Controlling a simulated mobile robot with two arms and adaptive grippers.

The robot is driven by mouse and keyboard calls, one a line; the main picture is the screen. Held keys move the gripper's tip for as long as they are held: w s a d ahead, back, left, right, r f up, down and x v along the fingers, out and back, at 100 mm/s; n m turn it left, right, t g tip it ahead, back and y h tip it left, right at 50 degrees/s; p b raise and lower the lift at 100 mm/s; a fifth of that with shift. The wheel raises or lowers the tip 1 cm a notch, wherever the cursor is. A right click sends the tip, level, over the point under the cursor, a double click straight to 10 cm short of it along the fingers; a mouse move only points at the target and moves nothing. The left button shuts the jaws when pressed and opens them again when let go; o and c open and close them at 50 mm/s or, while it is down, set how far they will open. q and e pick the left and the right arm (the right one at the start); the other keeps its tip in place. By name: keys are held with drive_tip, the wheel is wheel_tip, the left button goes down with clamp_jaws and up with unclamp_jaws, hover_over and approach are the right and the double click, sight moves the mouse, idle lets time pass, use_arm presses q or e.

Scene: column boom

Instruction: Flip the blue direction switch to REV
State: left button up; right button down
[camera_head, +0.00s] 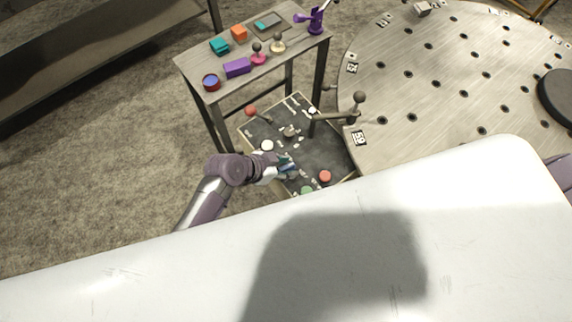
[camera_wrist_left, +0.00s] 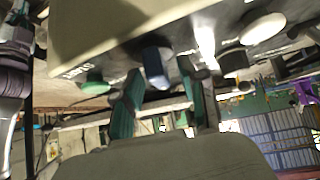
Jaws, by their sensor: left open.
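The dark control panel (camera_head: 320,150) stands below the small table, with its knobs, buttons and levers on top. My left gripper (camera_head: 284,166) is over the near left part of the panel. In the left wrist view the blue switch (camera_wrist_left: 156,66) shows beyond and between the two fingers of my left gripper (camera_wrist_left: 165,100). The fingers are apart, and I cannot tell whether either one touches the switch. In the head view the gripper largely hides the switch, and its position cannot be read. My right gripper is out of view.
Near the switch are a green button (camera_wrist_left: 95,83) and a white knob (camera_wrist_left: 263,28). A round perforated table (camera_head: 450,90) and a small table with objects (camera_head: 200,70) stand beyond.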

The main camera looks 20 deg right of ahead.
use_arm(q)
drive_tip(key=shift+f, duration=0.1)
clamp_jaws()
drive_tip(key=m+g+b, duration=0.1)
drive_tip(key=b, duration=0.1)
drive_tip(key=m+g+b, duration=0.1)
drive_tip(key=m+b, duration=0.1)
drive_tip(key=b, duration=0.1)
drive_tip(key=m+g+b, duration=0.1)
drive_tip(key=b, duration=0.2)
drive_tip(key=shift+w+f+m+g, duration=0.2)
drive_tip(key=shift+f+m+g, duration=0.1)
drive_tip(key=shift+m, duration=0.1)
drive_tip(key=shift+s+r+m+g, duration=0.1)
drive_tip(key=shift+r+m+g, duration=0.15)
drive_tip(key=shift+m+g, duration=0.05)
drive_tip(key=shift+r, duration=0.1)
